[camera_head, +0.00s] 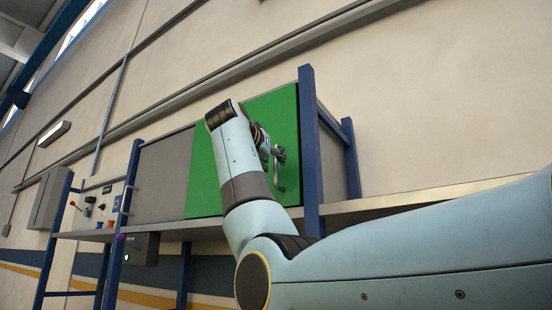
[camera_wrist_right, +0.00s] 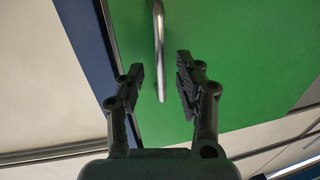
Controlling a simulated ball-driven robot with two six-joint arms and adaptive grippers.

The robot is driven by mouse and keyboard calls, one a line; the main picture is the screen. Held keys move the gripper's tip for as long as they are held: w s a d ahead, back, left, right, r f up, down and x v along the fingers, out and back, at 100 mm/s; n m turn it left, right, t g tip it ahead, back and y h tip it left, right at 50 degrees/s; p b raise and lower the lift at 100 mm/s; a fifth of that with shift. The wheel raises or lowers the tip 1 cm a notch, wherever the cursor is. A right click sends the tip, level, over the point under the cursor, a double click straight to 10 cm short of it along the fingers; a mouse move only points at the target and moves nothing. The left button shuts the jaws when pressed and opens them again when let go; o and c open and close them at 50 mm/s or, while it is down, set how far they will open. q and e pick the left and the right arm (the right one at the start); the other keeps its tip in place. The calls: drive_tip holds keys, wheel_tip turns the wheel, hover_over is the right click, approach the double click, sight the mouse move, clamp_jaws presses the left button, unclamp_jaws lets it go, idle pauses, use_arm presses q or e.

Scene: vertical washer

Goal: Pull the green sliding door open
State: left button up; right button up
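The green sliding door (camera_head: 205,180) stands in a blue frame, with a grey panel to its left in the head view. Its metal handle (camera_head: 279,172) is a vertical bar near the door's right edge. My right gripper (camera_head: 272,152) is at the handle's upper part. In the right wrist view the gripper (camera_wrist_right: 160,88) is open, and the handle (camera_wrist_right: 159,50) reaches down between its two fingers, apart from both. The green door (camera_wrist_right: 240,60) fills the background there. My right arm hides part of the door in the head view. My left gripper is not in view.
A blue post (camera_head: 310,150) stands just right of the door. A grey ledge (camera_head: 170,228) runs below it. A control panel (camera_head: 97,205) with buttons and a red-tipped lever is at the left. A grey panel (camera_head: 163,180) lies left of the door.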

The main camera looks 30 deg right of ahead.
sight(275, 164)
drive_tip(key=shift+p+x, duration=0.5)
drive_tip(key=shift+x, duration=1.05)
drive_tip(key=shift+c, duration=0.3)
clamp_jaws()
drive_tip(key=shift+w, duration=0.1)
